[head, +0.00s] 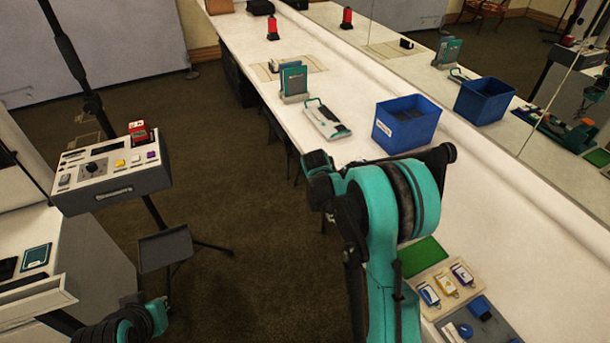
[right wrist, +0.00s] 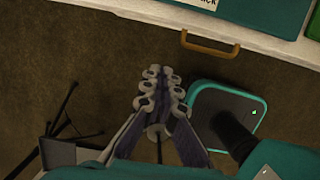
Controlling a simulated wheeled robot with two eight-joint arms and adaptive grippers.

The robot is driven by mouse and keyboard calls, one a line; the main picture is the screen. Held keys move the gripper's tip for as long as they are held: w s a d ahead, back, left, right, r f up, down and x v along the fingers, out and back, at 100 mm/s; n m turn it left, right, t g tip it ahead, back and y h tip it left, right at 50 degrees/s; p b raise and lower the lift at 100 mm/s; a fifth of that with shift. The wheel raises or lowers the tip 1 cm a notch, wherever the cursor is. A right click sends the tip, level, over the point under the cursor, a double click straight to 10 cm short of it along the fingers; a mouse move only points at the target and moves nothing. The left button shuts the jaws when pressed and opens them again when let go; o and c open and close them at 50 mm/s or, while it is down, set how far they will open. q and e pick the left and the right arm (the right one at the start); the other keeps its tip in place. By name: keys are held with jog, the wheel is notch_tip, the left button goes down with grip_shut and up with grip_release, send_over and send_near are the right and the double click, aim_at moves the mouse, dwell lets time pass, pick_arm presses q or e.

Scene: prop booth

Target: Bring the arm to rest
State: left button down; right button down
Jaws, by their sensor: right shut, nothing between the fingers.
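My right arm (head: 400,210), teal and dark grey, is raised and bent over the near part of the long white counter (head: 345,150). In the right wrist view my right gripper (right wrist: 162,74) points over the brown floor. Its two jointed fingers are drawn together with nothing between them, and they appear clear of any surface. In the head view the fingertips are hard to make out behind the arm. Part of my left arm (head: 140,320) shows at the bottom left, and its gripper cannot be seen.
A blue bin (head: 407,140), a white and teal device (head: 327,118) and a red lamp (head: 273,28) stand on the counter. A beige tray (head: 440,285) lies right of my arm. A control box (head: 112,172) stands left; open floor (head: 245,210) lies between. A brown handle (right wrist: 210,46) shows.

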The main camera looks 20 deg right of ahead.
jog(key=shift+r, duration=0.1)
jog(key=s+a+r+m+t+y, duration=0.1)
jog(key=s+a+r+m+t, duration=0.1)
jog(key=s+a+r+m, duration=0.3)
jog(key=s+a+r+m+t, duration=0.1)
jog(key=s+r+m, duration=0.2)
jog(key=r, duration=0.4)
jog(key=s+a+r+m+t+y, duration=0.1)
jog(key=s+a+m+t, duration=0.1)
jog(key=s+m, duration=0.3)
jog(key=s+a+r+m+t, duration=0.1)
jog(key=s+a+m+t, duration=0.1)
jog(key=s+a+m, duration=0.2)
jog(key=s+m, duration=0.2)
jog(key=s, duration=0.1)
jog(key=shift+s+a+r+y, duration=0.2)
jog(key=shift+r+y, duration=0.2)
